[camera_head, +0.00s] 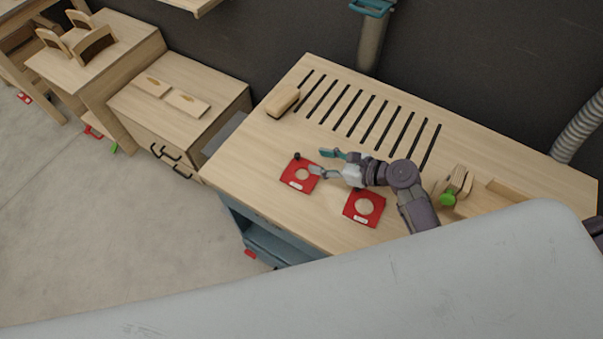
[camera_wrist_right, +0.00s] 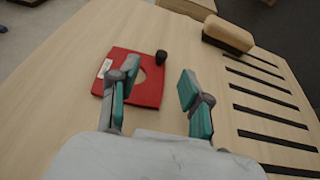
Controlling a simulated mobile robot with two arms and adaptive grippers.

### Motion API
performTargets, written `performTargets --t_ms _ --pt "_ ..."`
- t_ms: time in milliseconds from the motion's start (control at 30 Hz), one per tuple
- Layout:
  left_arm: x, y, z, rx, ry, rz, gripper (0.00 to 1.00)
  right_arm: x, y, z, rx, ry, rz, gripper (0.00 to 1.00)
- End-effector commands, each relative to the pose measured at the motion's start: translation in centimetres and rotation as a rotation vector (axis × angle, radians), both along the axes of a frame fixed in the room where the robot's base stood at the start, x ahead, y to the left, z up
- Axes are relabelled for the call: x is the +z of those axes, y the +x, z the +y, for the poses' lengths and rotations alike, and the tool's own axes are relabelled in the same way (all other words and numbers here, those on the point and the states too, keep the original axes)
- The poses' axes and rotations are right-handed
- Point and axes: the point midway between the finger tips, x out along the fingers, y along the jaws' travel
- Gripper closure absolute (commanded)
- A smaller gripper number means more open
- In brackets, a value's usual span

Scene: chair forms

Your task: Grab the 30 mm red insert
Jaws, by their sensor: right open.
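Two red inserts lie flat on the wooden table. The left red insert (camera_head: 299,175) has a round hole, a small white label and a black knob at its far edge. The right red insert (camera_head: 364,207) has a larger round hole and a white label. I cannot read the size on either label. My right gripper (camera_head: 322,162) is open and empty, just right of the left insert. In the right wrist view, the left insert (camera_wrist_right: 150,90) lies ahead, partly hidden by the left finger of the right gripper (camera_wrist_right: 158,88). My left gripper is not in view.
A wooden brush or block (camera_head: 283,102) lies at the table's far left, beside a row of black slots (camera_head: 375,118). Wooden pieces with a green knob (camera_head: 447,200) stand to the right. A pale grey surface (camera_head: 400,285) fills the foreground.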

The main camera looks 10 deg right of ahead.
Motion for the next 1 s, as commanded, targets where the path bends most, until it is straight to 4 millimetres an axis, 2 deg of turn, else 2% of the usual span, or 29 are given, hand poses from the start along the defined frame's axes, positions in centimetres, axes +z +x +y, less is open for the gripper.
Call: performTargets --t_ms 133,300,400,567,800,833,1000 --pt "-0.8 0.2 0.0 0.000 0.000 -0.004 0.21 -0.5 0.7 0.7 0.000 0.001 -0.001 0.52" --pt "-2.3 3.1 -0.3 0.000 -0.005 -0.048 0.21 -1.8 2.2 2.3 0.000 0.001 -0.002 0.52" --pt "-3.3 3.9 -0.6 0.000 -0.010 -0.060 0.21 -2.4 3.3 3.4 0.000 0.002 -0.003 0.52" --pt "-4.2 3.4 -0.9 0.001 -0.013 -0.053 0.21 -2.7 4.2 4.5 0.000 -0.001 -0.001 0.52" --pt "-4.1 2.3 -0.8 0.001 -0.011 -0.036 0.21 -2.6 4.3 4.6 0.000 -0.001 0.000 0.52" --pt "-4.1 2.2 -0.8 0.001 -0.012 -0.035 0.21 -2.6 4.3 4.6 0.000 -0.001 0.000 0.54" --pt "-4.1 2.0 -0.8 0.000 -0.011 -0.031 0.21 -2.6 4.3 4.6 0.000 -0.001 0.000 0.82"
